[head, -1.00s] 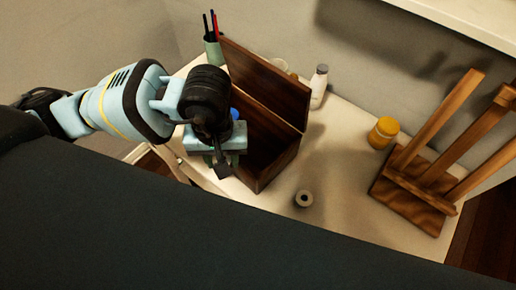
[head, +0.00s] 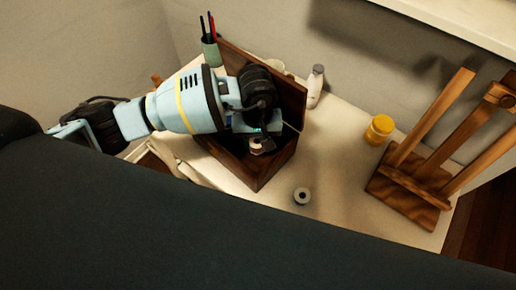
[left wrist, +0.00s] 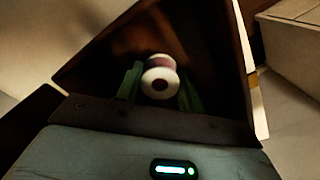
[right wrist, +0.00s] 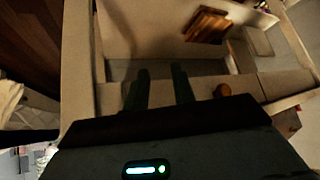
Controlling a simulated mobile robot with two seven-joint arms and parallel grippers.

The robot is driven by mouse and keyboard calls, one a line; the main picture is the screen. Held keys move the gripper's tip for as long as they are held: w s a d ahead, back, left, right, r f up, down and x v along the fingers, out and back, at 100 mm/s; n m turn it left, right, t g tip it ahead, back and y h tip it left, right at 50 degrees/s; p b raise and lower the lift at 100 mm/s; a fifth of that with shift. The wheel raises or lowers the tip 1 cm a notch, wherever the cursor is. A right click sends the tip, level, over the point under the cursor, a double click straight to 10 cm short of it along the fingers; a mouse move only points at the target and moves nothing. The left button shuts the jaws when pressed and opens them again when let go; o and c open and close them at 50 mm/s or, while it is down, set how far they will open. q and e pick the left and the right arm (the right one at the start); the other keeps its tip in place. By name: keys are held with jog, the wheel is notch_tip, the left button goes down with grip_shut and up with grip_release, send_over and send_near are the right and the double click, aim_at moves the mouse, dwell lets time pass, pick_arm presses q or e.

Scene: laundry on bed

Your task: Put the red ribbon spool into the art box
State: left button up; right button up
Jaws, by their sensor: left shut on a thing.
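The art box (head: 237,168) is a dark wooden box with its lid raised, standing on the pale table. My left gripper (left wrist: 159,88) is shut on the red ribbon spool (left wrist: 160,76), which has white round ends and a dull reddish band. The left wrist view shows the spool between the green fingers, with the box's dark interior behind it. In the head view the spool (head: 257,144) is over the box opening, partly hidden by the gripper; its height above the box floor is unclear. My right gripper (right wrist: 160,90) is open and empty, seen only in the right wrist view.
Another spool (head: 302,196), pale with a dark centre, stands on the table (head: 340,165) right of the box. A pen cup (head: 210,50) is behind the box.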

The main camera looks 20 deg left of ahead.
aim_at(258, 157)
pick_arm(q)
jog(key=shift+f, duration=1.85)
jog(key=shift+w+d+f, duration=0.1)
jog(key=shift+w+f, duration=0.1)
jog(key=shift+f, duration=0.4)
jog(key=shift+f, duration=0.2)
jog(key=o, duration=0.9)
jog(key=shift+o, duration=0.2)
jog(key=shift+r, duration=0.1)
notch_tip(258, 157, up, 12)
